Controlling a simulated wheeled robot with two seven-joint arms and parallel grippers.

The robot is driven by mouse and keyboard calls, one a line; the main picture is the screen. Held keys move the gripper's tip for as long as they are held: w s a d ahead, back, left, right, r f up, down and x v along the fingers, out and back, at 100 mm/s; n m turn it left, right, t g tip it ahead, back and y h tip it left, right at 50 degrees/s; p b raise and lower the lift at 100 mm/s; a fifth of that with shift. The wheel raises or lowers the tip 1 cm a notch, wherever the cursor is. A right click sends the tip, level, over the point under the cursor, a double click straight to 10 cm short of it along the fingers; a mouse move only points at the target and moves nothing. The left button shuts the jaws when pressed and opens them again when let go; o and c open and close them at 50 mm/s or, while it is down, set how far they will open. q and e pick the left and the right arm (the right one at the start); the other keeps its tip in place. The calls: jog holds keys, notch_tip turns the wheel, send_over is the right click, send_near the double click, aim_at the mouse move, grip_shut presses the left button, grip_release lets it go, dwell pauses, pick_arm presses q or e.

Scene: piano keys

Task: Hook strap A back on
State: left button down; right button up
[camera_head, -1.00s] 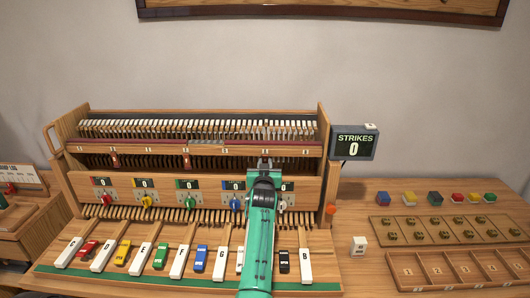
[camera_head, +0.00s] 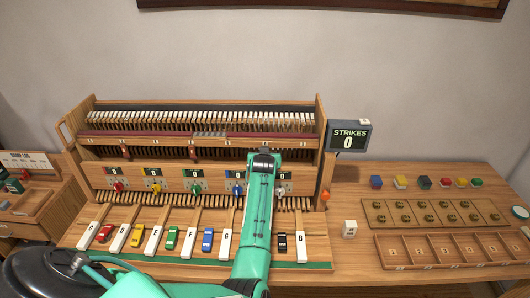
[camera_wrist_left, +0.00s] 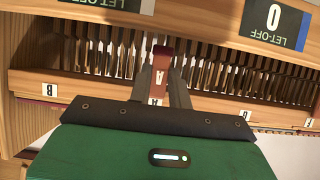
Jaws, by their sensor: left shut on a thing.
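Strap A is a short dark red strap (camera_wrist_left: 160,62) with a white A label, in the left wrist view. My left gripper (camera_wrist_left: 160,82) is shut on it, one grey finger on each side. The strap stands in front of the row of wooden action parts. I cannot tell whether its end touches a hook. In the head view my left gripper (camera_head: 263,158) is at the front of the piano action, below the red rail (camera_head: 180,141), and it hides strap A. Two other red straps (camera_head: 125,151) hang further left under the rail. My right gripper is not in view.
The lettered white keys (camera_head: 226,246) and small toy cars (camera_head: 172,238) lie in front. Coloured knobs (camera_head: 156,188) line the lower panel. The strikes display (camera_head: 348,136) reads 0. Compartment trays (camera_head: 447,264) and coloured blocks (camera_head: 445,184) are on the right table.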

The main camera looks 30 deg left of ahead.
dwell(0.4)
pick_arm(q)
jog(key=c, duration=1.3)
grip_release()
